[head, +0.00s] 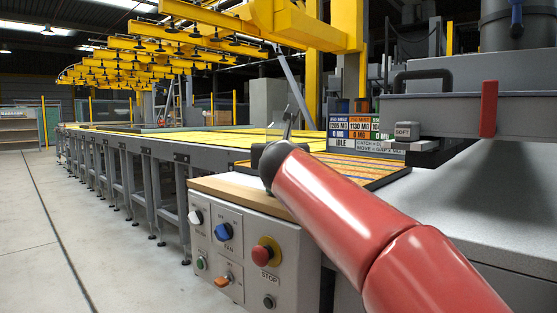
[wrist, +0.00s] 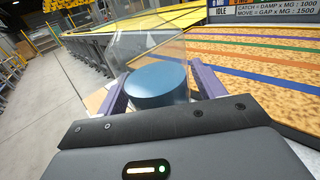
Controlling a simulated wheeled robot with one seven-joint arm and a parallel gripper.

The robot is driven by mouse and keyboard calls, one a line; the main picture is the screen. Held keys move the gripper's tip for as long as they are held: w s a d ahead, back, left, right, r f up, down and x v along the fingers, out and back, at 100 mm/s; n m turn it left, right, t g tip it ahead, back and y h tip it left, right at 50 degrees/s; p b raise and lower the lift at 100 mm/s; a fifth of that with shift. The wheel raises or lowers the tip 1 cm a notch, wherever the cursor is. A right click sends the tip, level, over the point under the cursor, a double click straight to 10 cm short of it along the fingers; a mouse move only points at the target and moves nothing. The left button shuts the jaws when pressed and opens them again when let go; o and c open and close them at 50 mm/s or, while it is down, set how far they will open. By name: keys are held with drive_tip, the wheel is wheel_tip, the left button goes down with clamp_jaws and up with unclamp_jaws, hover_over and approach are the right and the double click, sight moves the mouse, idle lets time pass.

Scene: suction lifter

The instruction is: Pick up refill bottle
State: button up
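A round, flat-topped blue object (wrist: 157,85), which may be the refill bottle seen end-on, sits between the two purple-grey fingers of my gripper (wrist: 160,68) in the wrist view. A finger lies close along each side of it. I cannot tell whether they touch it or whether it is held. Its lower part is hidden. In the head view my gripper (head: 286,122) is small, beyond the end of my red arm and over the wooden-topped end of the control box. No bottle can be made out there.
The control box (head: 232,238) carries knobs and a red stop button. Floor at left is clear.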

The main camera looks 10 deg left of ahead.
drive_tip(key=c, duration=1.2)
drive_tip(key=shift+c, duration=0.2)
drive_tip(key=shift+r, duration=0.2)
